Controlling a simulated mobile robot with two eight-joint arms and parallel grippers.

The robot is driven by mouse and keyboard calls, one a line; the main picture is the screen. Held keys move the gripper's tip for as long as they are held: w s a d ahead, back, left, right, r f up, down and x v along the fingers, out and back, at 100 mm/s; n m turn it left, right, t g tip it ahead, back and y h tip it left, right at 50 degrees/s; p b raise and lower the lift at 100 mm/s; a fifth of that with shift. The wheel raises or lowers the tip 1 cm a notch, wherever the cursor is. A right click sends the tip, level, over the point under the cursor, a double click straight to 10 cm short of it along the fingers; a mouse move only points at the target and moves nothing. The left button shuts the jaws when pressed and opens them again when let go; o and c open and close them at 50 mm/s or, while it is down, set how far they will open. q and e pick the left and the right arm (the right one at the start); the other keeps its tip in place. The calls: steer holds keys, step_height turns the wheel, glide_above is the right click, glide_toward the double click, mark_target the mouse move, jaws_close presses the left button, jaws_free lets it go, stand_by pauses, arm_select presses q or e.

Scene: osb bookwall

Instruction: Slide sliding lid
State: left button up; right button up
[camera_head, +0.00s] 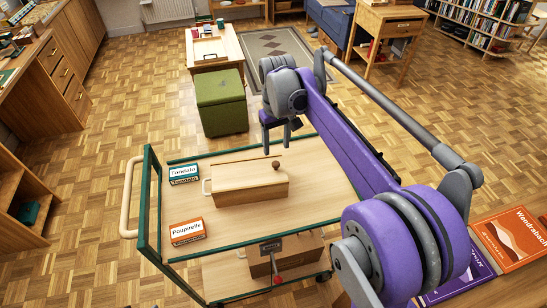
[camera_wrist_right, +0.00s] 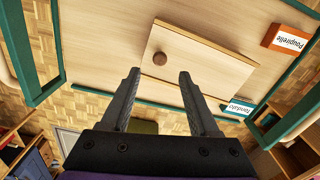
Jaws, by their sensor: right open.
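A round brown knob (camera_head: 276,165) sits near the lid's right end. The lid (camera_wrist_right: 205,70) and knob (camera_wrist_right: 160,58) also show in the right wrist view. My right gripper (camera_head: 277,147) is open and empty above the box's far side near the knob. In the wrist view its fingertips (camera_wrist_right: 159,74) appear either side of the knob's line, apart from it. My left gripper is not in view.
A blue-white Tondalo box (camera_head: 184,174) and an orange Poupirelle box (camera_head: 187,231) stand on the cart shelf (camera_head: 320,200), left of the wooden box. The cart's green rail (camera_head: 150,210) and cream handle (camera_head: 128,195) bound its left end. A green stool (camera_head: 221,102) stands behind.

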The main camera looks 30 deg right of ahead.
mark_target(276, 163)
step_height(276, 163, down, 7)
steer(key=shift+w+r, duration=0.1)
steer(key=shift+w, duration=0.05)
jaws_close()
stand_by(0.4)
stand_by(1.1)
